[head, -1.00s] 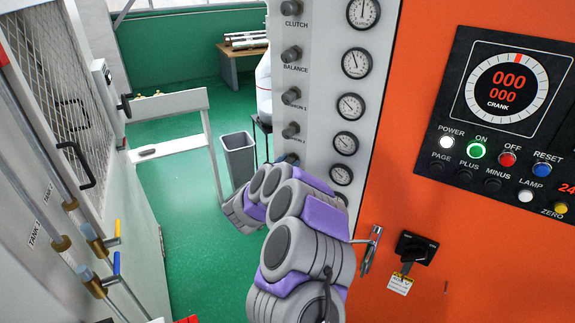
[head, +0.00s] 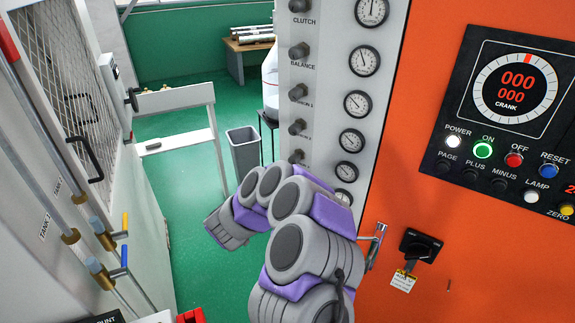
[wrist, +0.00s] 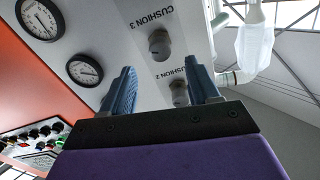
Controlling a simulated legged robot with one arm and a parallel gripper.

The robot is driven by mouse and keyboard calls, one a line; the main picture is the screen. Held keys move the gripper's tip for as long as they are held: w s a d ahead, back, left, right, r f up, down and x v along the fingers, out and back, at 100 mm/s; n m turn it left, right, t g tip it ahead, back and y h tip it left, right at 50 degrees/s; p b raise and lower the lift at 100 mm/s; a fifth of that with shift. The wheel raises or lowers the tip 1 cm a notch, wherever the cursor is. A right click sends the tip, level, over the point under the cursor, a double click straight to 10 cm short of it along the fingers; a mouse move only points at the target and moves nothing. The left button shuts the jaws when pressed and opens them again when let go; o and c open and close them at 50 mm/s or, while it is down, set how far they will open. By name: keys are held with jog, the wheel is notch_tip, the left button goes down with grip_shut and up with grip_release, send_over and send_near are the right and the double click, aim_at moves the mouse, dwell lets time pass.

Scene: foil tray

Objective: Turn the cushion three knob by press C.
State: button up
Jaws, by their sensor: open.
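The cushion 3 knob (wrist: 159,42) is a dark grey round knob on a pale panel, beside the upside-down "CUSHION 3" label in the wrist view. My gripper (wrist: 159,66) is open, its two blue fingers apart with nothing held between them. In the wrist picture the knob appears between and just beyond the fingertips, with no contact visible. In the head view the cushion 3 knob (head: 297,157) is the lowest visible knob in the column, just above my grey and purple arm. The fingers cannot be made out in the head view.
The cushion 2 knob (wrist: 179,92) shows between the fingers in the wrist view. A column of gauges (head: 352,103) runs beside the knobs. An orange cabinet (head: 420,150) with a button panel stands right. A grey bin (head: 245,155) and open green floor lie left.

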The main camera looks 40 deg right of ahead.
jog(key=v, duration=0.8)
jog(key=shift+a, duration=0.3)
dwell(2.2)
